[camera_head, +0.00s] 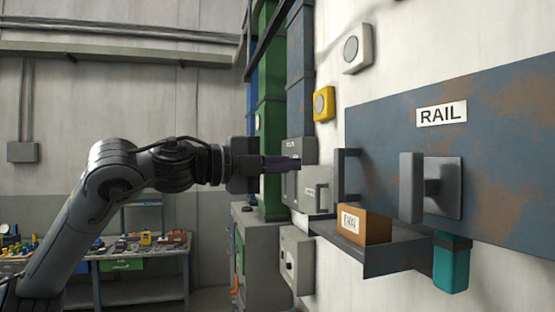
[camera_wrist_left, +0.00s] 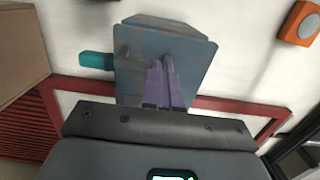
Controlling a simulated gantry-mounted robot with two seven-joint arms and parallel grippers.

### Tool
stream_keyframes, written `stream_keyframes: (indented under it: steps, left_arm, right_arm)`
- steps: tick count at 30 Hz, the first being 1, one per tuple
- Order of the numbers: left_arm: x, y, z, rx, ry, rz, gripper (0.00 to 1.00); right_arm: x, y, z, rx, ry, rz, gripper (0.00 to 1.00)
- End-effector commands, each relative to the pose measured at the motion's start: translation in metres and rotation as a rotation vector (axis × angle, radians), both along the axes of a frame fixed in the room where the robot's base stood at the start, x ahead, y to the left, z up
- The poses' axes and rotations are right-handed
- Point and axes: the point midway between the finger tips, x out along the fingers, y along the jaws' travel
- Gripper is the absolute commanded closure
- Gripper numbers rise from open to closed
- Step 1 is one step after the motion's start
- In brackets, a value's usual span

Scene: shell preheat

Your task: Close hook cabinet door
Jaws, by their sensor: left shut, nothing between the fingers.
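In the head view, a small grey wall cabinet (camera_head: 318,190) with a tiny label is on the wall, just beyond my left gripper's tips. The label is too small to read, so I cannot tell for certain whether this is the hook cabinet or how far its door stands open. My left gripper (camera_head: 296,163) is shut and empty, its dark fingers pointing right toward the wall. I cannot tell whether they touch the cabinet. In the left wrist view, the fingers (camera_wrist_left: 167,84) are together in front of a worn blue-grey panel (camera_wrist_left: 135,75). My right gripper is not in view.
A rusty blue panel marked RAIL (camera_head: 400,115) with a grey handle (camera_head: 411,188) covers the right side. Below it, a shelf (camera_head: 385,262) holds an orange-brown box (camera_head: 365,226). A teal item (camera_head: 451,265) hangs nearby. A workbench (camera_head: 140,250) with tools stands at back left.

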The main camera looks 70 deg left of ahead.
Motion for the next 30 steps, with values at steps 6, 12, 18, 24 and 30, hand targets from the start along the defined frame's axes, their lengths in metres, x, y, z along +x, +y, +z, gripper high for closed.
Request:
stream_keyframes:
  steps: [6,12,18,24,30]
  left_arm:
    - [0.043,0.002,0.003,-0.002,0.004,-0.002,1.00]
    - [0.075,0.004,0.003,-0.002,0.004,0.000,1.00]
    - [0.095,0.005,0.002,-0.002,0.001,-0.001,1.00]
    - [0.103,0.006,0.001,-0.001,-0.002,0.000,1.00]
    - [0.103,0.006,0.000,-0.001,-0.003,0.000,1.00]
  right_arm:
    - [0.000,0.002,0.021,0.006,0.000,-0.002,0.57]
    - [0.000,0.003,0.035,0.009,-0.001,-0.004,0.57]
    - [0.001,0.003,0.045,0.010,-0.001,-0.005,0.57]
    - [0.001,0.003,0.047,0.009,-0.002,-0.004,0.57]
    - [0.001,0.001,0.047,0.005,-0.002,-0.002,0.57]
